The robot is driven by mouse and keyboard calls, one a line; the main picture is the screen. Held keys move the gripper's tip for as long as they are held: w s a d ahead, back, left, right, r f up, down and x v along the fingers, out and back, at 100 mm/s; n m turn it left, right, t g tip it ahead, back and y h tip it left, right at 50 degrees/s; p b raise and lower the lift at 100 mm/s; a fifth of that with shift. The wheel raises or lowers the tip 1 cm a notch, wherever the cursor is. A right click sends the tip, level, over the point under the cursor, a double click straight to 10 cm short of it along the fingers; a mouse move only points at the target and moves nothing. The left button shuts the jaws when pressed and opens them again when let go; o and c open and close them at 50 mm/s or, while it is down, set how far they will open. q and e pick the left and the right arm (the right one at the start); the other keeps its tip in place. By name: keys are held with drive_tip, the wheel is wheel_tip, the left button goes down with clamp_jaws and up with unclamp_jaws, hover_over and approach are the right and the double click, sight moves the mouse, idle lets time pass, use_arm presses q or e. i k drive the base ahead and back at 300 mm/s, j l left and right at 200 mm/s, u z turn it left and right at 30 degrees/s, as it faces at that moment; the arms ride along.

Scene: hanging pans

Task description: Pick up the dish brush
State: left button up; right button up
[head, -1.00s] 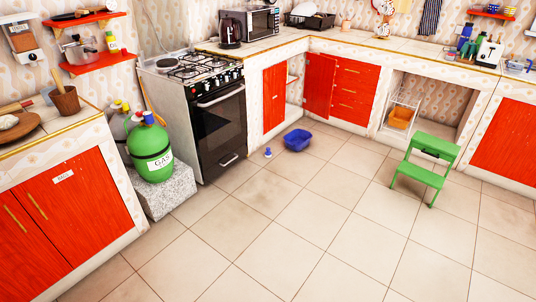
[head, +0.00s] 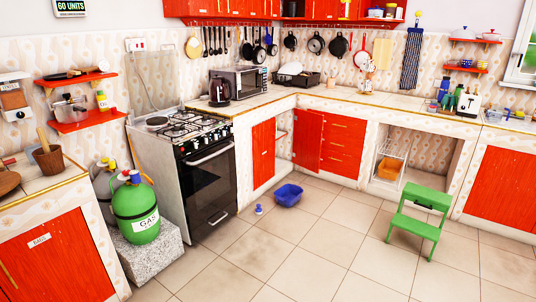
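I cannot pick out the dish brush for certain in the head view. Neither of my grippers is in view.
A green step stool (head: 418,222) stands on the floor before the right counter. A green gas bottle (head: 136,212) sits on a stone block (head: 152,257) left of the stove (head: 205,165). One red cabinet door (head: 308,140) is ajar. The middle floor is clear.

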sight(259, 209)
drive_tip(key=i, duration=2.5)
